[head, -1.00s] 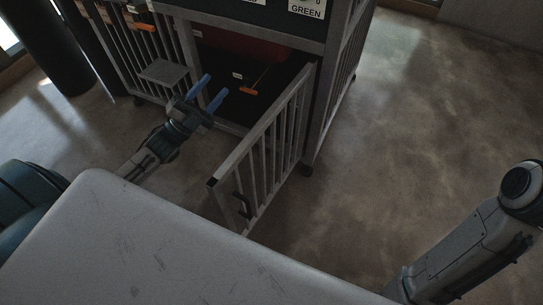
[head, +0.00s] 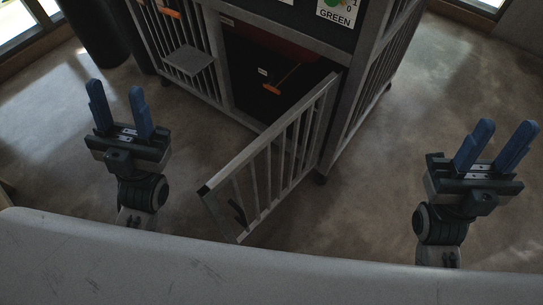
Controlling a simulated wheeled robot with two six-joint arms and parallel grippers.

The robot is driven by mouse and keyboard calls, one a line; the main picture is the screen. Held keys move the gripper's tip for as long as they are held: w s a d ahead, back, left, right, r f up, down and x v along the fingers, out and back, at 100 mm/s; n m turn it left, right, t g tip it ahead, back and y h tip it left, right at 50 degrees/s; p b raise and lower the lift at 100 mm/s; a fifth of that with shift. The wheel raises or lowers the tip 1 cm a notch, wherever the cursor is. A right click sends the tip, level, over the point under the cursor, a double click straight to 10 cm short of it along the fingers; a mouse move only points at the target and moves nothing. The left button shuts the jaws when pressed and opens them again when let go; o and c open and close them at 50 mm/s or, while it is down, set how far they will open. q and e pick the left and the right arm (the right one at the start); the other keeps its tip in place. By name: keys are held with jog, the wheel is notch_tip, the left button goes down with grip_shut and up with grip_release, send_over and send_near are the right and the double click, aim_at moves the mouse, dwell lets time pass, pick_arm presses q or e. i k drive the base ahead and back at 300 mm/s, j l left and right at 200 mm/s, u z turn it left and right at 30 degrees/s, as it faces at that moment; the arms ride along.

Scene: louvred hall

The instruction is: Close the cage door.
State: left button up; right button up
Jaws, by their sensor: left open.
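The cage (head: 349,85) is a grey barred frame with a dark opening at the front. Its barred door (head: 275,160) stands open, swung out toward me from the right side of the opening. A dark latch or handle (head: 238,211) shows near the door's free edge. My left gripper (head: 119,108) is open and empty, left of the door and apart from it. My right gripper (head: 497,148) is open and empty, well to the right of the door and cage.
Inside the cage lies an orange-ended item (head: 272,87) on a dark floor. A small grey shelf (head: 188,61) juts from the cage front, left of the opening. A dark column (head: 95,30) stands at the back left. Concrete floor (head: 400,140) is clear right of the cage.

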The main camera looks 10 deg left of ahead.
aim_at(327, 89)
jog(key=k+l+u, duration=0.3)
jog(key=l, duration=0.15)
jog(key=k+l+u, duration=0.15)
jog(key=l+u, duration=0.15)
jog(key=k+l+u, duration=0.3)
jog(key=l, duration=0.15)
